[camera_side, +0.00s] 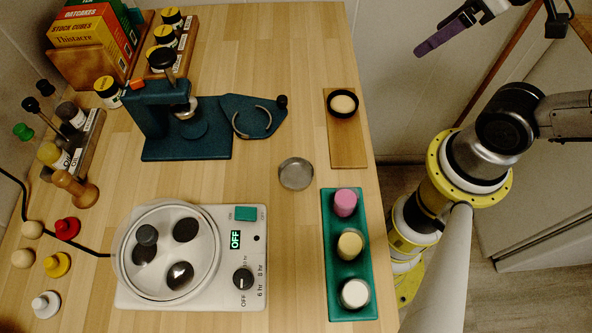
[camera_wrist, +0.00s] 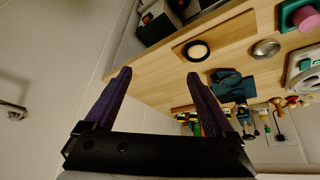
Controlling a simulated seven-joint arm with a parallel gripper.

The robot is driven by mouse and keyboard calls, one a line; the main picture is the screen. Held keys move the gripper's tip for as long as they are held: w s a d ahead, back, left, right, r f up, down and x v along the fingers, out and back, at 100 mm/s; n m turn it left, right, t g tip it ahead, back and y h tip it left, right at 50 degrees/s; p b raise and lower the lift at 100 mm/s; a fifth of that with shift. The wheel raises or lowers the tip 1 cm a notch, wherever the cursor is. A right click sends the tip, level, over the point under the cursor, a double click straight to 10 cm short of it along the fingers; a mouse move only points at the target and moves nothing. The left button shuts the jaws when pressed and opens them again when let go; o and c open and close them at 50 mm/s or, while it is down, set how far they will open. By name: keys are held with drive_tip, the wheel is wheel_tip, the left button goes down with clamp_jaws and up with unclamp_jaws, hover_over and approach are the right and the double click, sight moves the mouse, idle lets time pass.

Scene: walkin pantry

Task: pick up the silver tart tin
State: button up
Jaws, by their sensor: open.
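The silver tart tin (camera_side: 296,174) is a small round shallow metal dish lying on the wooden counter (camera_side: 290,60), between the teal press and the green tray. It also shows in the wrist view (camera_wrist: 266,48), at the upper right. My gripper (camera_side: 424,48) is beyond the counter's right edge in the side view, well apart from the tin. In the wrist view my gripper (camera_wrist: 158,78) has two purple fingers spread apart with nothing between them.
A green tray (camera_side: 327,256) with pink, yellow and white cylinders stands just below the tin. A white appliance (camera_side: 190,295) is at lower left. A teal press (camera_side: 185,150) is at left. A wooden board (camera_side: 348,155) with a black-rimmed dish is at upper right.

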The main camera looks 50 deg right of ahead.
drive_tip(key=w+a+r+n, duration=0.2)
drive_tip(key=w+r+n, duration=0.15)
drive_tip(key=n, duration=0.25)
drive_tip(key=n+g, duration=0.6)
drive_tip(key=n, duration=0.7)
hover_over(296, 176)
wheel_tip(296, 176, down, 6)
drive_tip(key=f, duration=0.8)
drive_tip(key=shift+d, duration=0.3)
drive_tip(key=shift+a+f, duration=0.15)
drive_tip(key=shift+f, duration=1.2)
drive_tip(key=shift+a+f, duration=0.15)
drive_tip(key=shift+f, duration=1.2)
